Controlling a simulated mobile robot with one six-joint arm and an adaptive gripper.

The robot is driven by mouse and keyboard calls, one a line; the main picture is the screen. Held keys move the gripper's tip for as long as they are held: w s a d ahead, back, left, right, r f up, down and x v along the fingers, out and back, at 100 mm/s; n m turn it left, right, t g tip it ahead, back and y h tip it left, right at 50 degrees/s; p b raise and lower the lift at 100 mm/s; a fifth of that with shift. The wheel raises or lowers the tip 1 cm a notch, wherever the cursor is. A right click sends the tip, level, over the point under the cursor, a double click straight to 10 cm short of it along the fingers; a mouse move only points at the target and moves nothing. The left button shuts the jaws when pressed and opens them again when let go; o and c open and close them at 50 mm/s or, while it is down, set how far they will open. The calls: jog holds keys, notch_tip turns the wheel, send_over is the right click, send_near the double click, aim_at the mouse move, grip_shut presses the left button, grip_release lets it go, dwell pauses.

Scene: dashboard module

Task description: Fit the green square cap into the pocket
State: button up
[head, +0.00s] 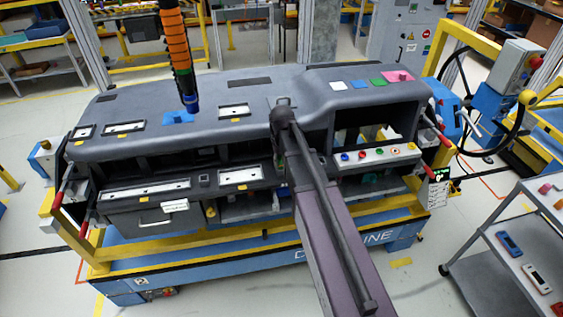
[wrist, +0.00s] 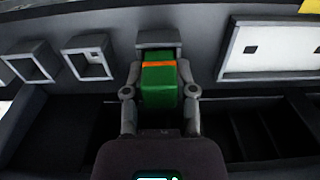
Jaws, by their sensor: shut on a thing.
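The green square cap (wrist: 160,88), with an orange stripe across it, is between the two fingers of my gripper (wrist: 161,73) in the wrist view. My gripper is shut on it. Just beyond the cap is a grey square frame (wrist: 158,43) on the dashboard front, likely the pocket; the cap covers its lower part. I cannot tell whether the cap touches it or has entered it.
Two square openings with pale rims (wrist: 88,57) (wrist: 29,64) are to the left in the wrist view, and a white panel (wrist: 270,48) is to the right. Dark recesses lie below. In the head view, an orange hose tool (head: 178,50) hangs above the dashboard (head: 220,95).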

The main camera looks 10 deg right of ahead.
jog(key=shift+f, duration=0.15)
jog(key=o, duration=0.9)
jog(key=shift+s, duration=0.1)
jog(key=s, duration=1.6)
jog(key=shift+a+f+b, duration=0.2)
jog(key=shift+f+b, duration=0.15)
jog(key=shift+b, duration=0.1)
